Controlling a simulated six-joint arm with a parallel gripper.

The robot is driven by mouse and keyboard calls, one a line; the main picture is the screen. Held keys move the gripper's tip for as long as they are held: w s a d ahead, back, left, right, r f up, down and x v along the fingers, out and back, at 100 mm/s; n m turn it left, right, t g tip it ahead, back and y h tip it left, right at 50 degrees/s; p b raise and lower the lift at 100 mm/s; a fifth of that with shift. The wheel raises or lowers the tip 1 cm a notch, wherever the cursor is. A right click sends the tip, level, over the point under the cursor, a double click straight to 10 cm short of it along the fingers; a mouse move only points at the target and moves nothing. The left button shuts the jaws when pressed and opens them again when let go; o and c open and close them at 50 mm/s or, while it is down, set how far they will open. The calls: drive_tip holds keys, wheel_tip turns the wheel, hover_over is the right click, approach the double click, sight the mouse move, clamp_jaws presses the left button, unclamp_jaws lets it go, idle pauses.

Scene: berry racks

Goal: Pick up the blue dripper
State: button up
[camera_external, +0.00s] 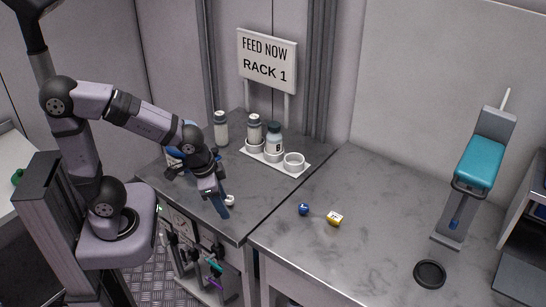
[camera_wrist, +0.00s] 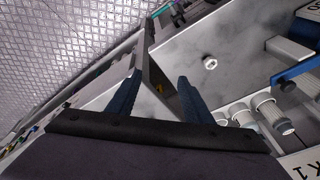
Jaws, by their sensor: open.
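A small blue item (camera_external: 304,209), which looks like the blue dripper, lies on the grey bench right of my gripper in the external view. My gripper (camera_external: 222,207) hangs over the front of the left bench section, apart from the blue item. In the wrist view my gripper (camera_wrist: 160,76) shows two blue fingers spread apart with nothing held between them. A yellow speck shows between the fingers there. I cannot make out the blue item in the wrist view.
A white rack (camera_external: 303,171) with bottles and an empty ring stands behind. A small white cap (camera_external: 230,201) sits beside my gripper. A teal device (camera_external: 480,163) and a black dish (camera_external: 430,274) stand at right. The bench between the yellow item and the device is clear.

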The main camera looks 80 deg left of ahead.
sight(314, 217)
drive_tip(key=w+a+r+m+t+h+b, duration=0.1)
drive_tip(key=w+a+t+b, duration=0.25)
drive_tip(key=w, duration=0.45)
drive_tip(key=w+a+r+m+t+b, duration=0.1)
drive_tip(key=w+a+t+b, duration=0.25)
drive_tip(key=w, duration=0.45)
drive_tip(key=w+a+r+m+t+h+b, duration=0.1)
drive_tip(key=w+a+r+t+b, duration=0.2)
drive_tip(key=w, duration=0.5)
drive_tip(key=d+f+m+h+b, duration=0.1)
drive_tip(key=f+h, duration=0.1)
drive_tip(key=f, duration=0.2)
drive_tip(key=s+d+f+m+h+b, duration=0.1)
drive_tip(key=d+f+m+h, duration=0.1)
drive_tip(key=f, duration=0.3)
drive_tip(key=s+d+f+m+h+b, duration=0.1)
drive_tip(key=d+f+h, duration=0.1)
drive_tip(key=f+h, duration=0.2)
drive_tip(key=shift+s+d+f+b, duration=0.1)
drive_tip(key=shift+s+f+b, duration=0.1)
drive_tip(key=shift+b, duration=0.15)
drive_tip(key=shift+r+x, duration=0.15)
drive_tip(key=shift+x, duration=1.7)
drive_tip(key=shift+r+x, duration=0.15)
drive_tip(key=shift+x, duration=1.7)
drive_tip(key=shift+w, duration=0.15)
drive_tip(key=shift+c, duration=0.7)
